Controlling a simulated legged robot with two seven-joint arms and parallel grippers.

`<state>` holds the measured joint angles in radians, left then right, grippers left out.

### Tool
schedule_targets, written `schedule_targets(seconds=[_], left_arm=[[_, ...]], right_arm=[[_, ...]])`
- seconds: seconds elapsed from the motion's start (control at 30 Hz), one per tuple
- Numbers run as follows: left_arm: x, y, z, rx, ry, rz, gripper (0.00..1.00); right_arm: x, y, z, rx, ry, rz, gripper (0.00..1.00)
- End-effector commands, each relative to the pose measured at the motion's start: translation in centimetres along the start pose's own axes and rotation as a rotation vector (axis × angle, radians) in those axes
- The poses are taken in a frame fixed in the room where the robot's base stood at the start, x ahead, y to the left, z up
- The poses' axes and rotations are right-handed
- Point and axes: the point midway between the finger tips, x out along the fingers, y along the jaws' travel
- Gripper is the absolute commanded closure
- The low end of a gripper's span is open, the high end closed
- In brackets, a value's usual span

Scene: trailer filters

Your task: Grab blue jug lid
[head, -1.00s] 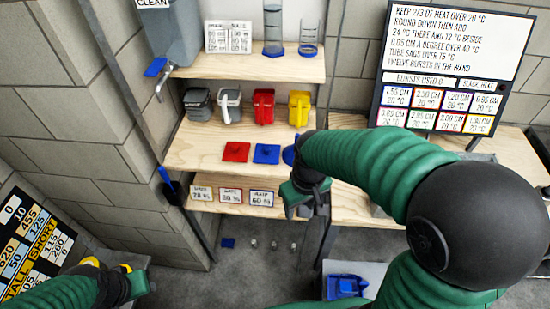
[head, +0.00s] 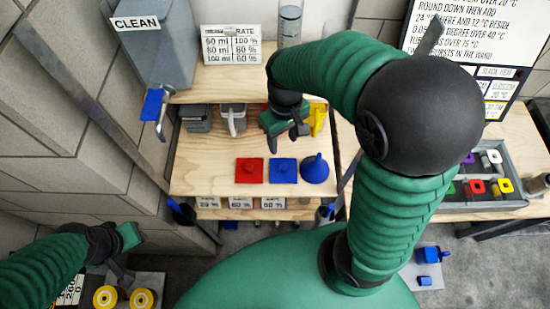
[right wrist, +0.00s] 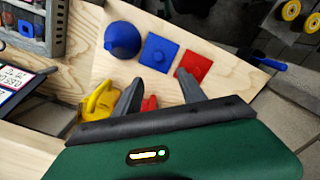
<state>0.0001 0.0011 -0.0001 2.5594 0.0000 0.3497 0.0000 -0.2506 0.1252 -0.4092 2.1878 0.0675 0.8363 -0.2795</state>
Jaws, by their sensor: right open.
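The blue jug lid (head: 283,171) is a flat square with a knob, lying on the middle wooden shelf between a red lid (head: 249,171) and a blue funnel (head: 315,170). In the right wrist view the blue lid (right wrist: 159,53) lies beyond the fingertips, uncovered. My right gripper (head: 287,143) is open and empty above the shelf, behind the lid in the head view and apart from it. Its two fingers show in the right wrist view (right wrist: 158,88). My left gripper (head: 122,262) is at lower left, far from the lid; its jaws are unclear.
Grey, red and yellow jugs (head: 318,119) stand at the shelf's back, partly hidden by my right arm. An upper shelf (head: 225,88) is above them. A grey tank with a blue-handled tap (head: 153,103) is at left. A crate (head: 481,205) with coloured items is at right.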

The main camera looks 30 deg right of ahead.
Motion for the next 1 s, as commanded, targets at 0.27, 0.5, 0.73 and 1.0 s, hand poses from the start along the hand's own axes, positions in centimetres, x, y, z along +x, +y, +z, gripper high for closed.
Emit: schedule_targets(seconds=[0.27, 0.5, 0.73, 1.0], left_arm=[[-0.3, 0.0, 0.0, 0.0, 0.0, 0.0, 0.64], [-0.7, 0.0, -0.1, 0.0, 0.0, 0.0, 0.64], [-1.4, 0.0, -0.3, 0.0, 0.0, 0.0, 0.64], [-1.4, 0.0, -0.3, 0.0, 0.0, 0.0, 0.64]], right_arm=[[7.3, 0.1, -0.1, 0.003, -0.009, 0.0, 0.52], [10.1, 0.1, -0.5, 0.002, -0.008, 0.001, 0.52], [13.9, 0.3, -0.8, 0.002, -0.006, 0.0, 0.52], [14.4, 0.2, -1.0, 0.001, -0.003, 0.0, 0.53]])
